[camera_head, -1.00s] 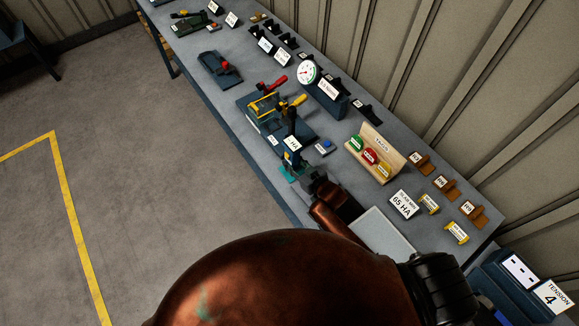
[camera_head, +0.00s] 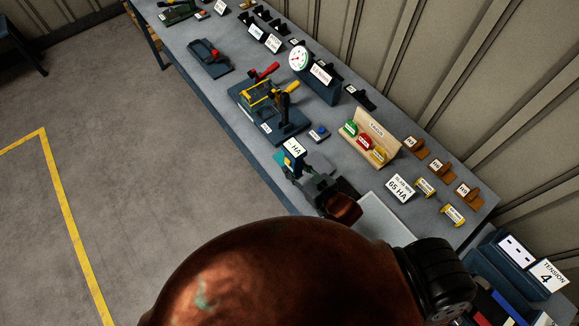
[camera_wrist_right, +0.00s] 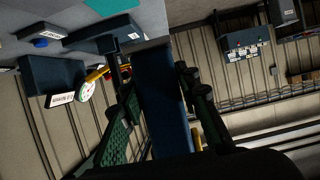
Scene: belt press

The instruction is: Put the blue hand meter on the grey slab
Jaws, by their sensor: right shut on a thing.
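The blue hand meter (camera_head: 294,149), with a white label ending in "HA" on its face, is held in my right gripper (camera_head: 291,168) near the front edge of the bench. In the right wrist view the meter (camera_wrist_right: 162,98) is a long dark blue block between the two fingers of my gripper (camera_wrist_right: 160,95). The grey slab (camera_head: 378,212) appears as a pale flat plate on the bench, to the right of my gripper and partly hidden by my arm. The meter is apart from it. My left gripper is not in view.
A "65 HA" card (camera_head: 399,188) stands beside the slab. A wooden rack (camera_head: 377,128) with coloured tags, a blue button box (camera_head: 318,134) and a clamp fixture (camera_head: 265,110) are nearby. A teal patch (camera_wrist_right: 115,7) lies on the bench.

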